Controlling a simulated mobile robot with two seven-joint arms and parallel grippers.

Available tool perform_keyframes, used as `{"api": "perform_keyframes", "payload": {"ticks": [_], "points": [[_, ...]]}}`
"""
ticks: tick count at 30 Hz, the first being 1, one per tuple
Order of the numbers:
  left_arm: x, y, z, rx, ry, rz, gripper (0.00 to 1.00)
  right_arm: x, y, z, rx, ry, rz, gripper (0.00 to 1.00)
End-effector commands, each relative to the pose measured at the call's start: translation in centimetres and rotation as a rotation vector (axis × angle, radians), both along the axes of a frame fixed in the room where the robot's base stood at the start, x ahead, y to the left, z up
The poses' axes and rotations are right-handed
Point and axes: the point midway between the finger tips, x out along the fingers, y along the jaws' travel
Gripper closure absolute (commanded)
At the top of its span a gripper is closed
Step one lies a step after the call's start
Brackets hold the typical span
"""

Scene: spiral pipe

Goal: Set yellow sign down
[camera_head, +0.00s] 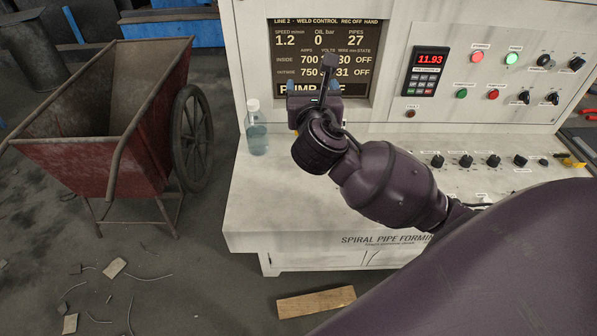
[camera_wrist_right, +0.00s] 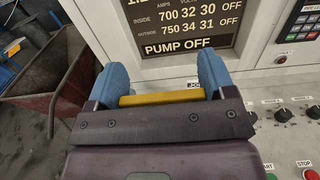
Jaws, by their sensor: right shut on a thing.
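My right gripper (camera_head: 314,92) is in front of the console's screen, above the left part of the ledge. In the right wrist view its two blue fingers (camera_wrist_right: 162,82) stand on either side of a yellow piece, the yellow sign (camera_wrist_right: 162,97), and are shut on it. The sign shows only as a narrow yellow bar between the fingers; its face is not visible. In the head view my gripper and wrist mostly hide the sign. My left gripper is not in view.
A clear bottle (camera_head: 257,130) stands on the ledge (camera_head: 262,200) left of my right gripper. Knobs (camera_head: 466,161) line the ledge to the right, with another yellow item (camera_head: 572,163) at its far end. A red cart (camera_head: 95,150) stands left. The ledge's front left is bare.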

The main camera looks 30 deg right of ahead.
Motion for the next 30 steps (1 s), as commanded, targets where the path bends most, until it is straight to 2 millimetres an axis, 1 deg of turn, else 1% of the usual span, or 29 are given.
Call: {"api": "perform_keyframes", "payload": {"ticks": [2,5,12,21,24,30], "points": [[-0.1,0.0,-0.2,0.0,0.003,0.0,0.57,0.0,-0.3,-0.3,0.004,0.005,-0.016,0.47],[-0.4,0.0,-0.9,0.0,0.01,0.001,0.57,0.0,-0.4,-2.0,0.003,0.01,-0.02,0.47],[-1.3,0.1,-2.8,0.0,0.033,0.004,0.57,0.0,-0.4,-7.4,0.002,0.011,-0.018,0.47],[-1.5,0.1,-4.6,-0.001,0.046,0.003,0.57,0.0,-0.4,-13.5,0.002,0.011,-0.017,0.47],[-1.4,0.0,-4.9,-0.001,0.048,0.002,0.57,0.0,-0.4,-14.8,0.002,0.009,-0.016,0.47],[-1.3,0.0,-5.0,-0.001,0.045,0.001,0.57,0.0,-0.4,-15.7,0.003,0.005,-0.017,0.47]]}}
